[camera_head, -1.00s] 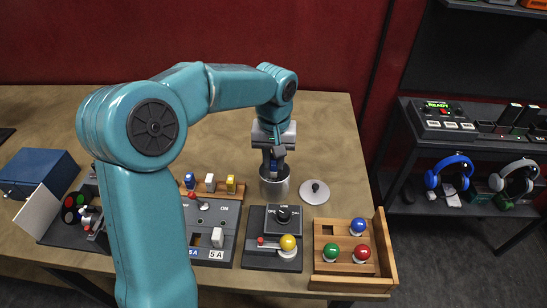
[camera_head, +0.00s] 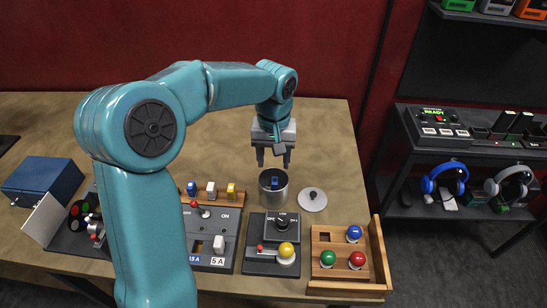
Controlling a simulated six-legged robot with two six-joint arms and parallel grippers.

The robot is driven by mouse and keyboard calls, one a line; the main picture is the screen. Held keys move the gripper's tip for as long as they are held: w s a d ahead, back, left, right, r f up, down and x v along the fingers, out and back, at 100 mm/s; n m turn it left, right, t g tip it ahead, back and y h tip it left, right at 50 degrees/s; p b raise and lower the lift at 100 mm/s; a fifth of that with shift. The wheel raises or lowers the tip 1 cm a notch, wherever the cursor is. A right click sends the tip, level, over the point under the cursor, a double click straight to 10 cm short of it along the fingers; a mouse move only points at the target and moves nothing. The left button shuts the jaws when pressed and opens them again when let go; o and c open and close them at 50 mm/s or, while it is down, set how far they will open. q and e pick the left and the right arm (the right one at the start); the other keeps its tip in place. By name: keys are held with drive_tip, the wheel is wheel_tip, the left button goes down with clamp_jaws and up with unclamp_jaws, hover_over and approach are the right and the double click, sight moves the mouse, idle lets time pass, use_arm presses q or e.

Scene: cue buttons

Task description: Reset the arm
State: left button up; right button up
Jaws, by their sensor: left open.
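My left arm comes in from the left and reaches over the table. Its gripper (camera_head: 273,160) is open and empty, pointing down above and slightly behind a metal cup (camera_head: 265,199). A blue piece (camera_head: 274,183) sits inside the cup, apart from the fingers. My right gripper is not in view.
A round lid (camera_head: 312,199) lies right of the cup. A blue box (camera_head: 45,178) stands left. The table behind is clear.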

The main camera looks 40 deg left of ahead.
use_arm(q)
wheel_tip(320, 180, up, 3)
drive_tip(key=shift+r+p, duration=0.1)
drive_tip(key=shift+p, duration=0.9)
